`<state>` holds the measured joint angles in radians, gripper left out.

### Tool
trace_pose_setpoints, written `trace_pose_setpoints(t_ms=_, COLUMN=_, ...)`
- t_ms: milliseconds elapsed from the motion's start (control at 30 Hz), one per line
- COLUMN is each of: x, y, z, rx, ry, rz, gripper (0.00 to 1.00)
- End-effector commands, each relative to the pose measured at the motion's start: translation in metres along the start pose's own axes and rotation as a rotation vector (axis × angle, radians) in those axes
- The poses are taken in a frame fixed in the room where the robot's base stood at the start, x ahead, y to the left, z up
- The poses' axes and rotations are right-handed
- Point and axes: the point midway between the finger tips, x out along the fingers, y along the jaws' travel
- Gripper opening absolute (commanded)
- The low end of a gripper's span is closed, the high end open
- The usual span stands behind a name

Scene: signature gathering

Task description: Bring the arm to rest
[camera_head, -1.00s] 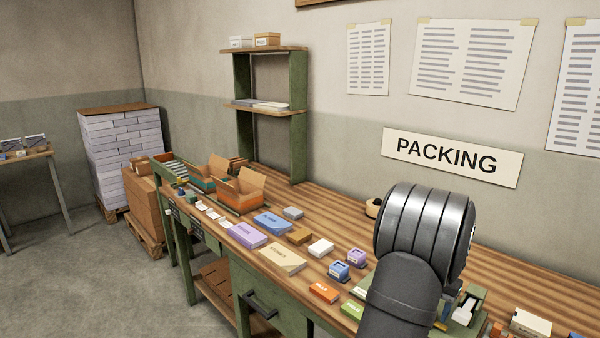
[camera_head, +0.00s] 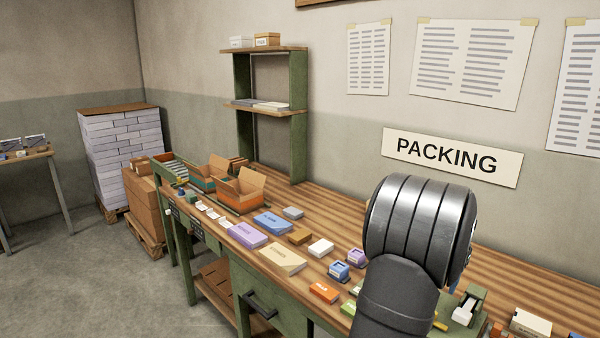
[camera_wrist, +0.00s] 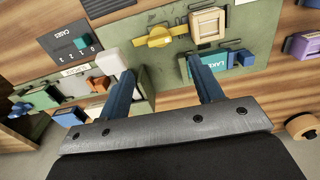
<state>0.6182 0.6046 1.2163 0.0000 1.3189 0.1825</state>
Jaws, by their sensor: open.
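My gripper (camera_wrist: 163,88) shows in the wrist view with two blue fingers spread wide apart. It is open and nothing is held between the fingers. Beyond the fingertips lies a green plate (camera_wrist: 160,62) on the wooden bench, with a yellow part and a cream square block (camera_wrist: 207,26) on it. In the head view my dark arm stands over the right part of the workbench (camera_head: 500,262) and hides the gripper and part of the bench top.
Coloured boxes, including a purple one (camera_head: 247,235), a blue one (camera_head: 272,222) and a cream one (camera_head: 283,259), lie along the bench. An open carton (camera_head: 240,190) stands at its far end. A green shelf (camera_head: 298,145) rises behind. Bare wood runs along the wall side.

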Motion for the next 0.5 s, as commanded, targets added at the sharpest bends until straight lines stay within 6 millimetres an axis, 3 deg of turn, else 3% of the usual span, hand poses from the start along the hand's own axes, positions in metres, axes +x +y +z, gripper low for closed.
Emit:
trace_pose_setpoints(t_ms=367, x=-0.077, y=0.0, z=0.0, rx=0.0, ry=0.003, rz=-0.001, gripper=0.6)
trace_pose_setpoints(t_ms=500, x=-0.05, y=0.0, z=0.001, rx=0.0, ry=-0.006, rz=0.001, gripper=0.6)
